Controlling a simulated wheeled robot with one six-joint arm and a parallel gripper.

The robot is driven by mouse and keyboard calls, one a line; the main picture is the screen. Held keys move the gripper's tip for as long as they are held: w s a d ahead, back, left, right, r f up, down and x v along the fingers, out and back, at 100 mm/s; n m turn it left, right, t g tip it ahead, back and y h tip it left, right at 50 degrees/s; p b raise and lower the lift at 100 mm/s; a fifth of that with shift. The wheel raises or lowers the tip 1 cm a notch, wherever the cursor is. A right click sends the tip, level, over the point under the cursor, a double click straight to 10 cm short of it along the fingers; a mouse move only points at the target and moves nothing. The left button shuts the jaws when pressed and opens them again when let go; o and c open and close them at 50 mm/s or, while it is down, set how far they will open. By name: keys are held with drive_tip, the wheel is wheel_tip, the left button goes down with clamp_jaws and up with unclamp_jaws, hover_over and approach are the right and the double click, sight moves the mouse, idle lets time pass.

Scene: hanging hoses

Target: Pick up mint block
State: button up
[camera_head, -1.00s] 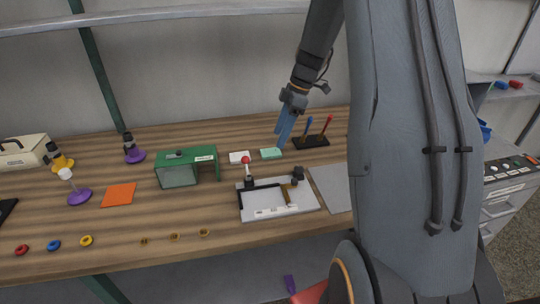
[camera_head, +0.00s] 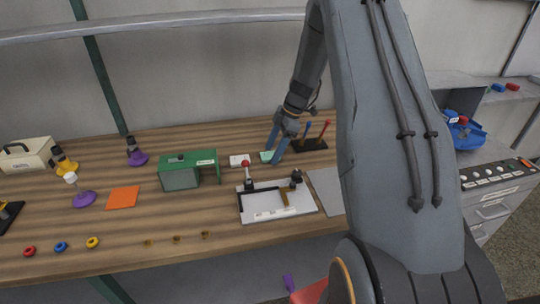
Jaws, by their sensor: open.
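The mint block (camera_head: 265,156) is a small flat pale-green piece on the wooden table, just right of a white block (camera_head: 239,160). Its right part is hidden behind my gripper. My gripper (camera_head: 274,154) has blue fingers pointing down and is open. Its fingers are at the block in the picture; I cannot tell whether they touch it or straddle it.
A green box-like housing (camera_head: 188,168) stands to the left. A black stand with blue and red sticks (camera_head: 312,145) is close on the right. An orange square (camera_head: 123,197) lies farther left.

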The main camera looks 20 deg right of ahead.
drive_tip(key=c, duration=1.1)
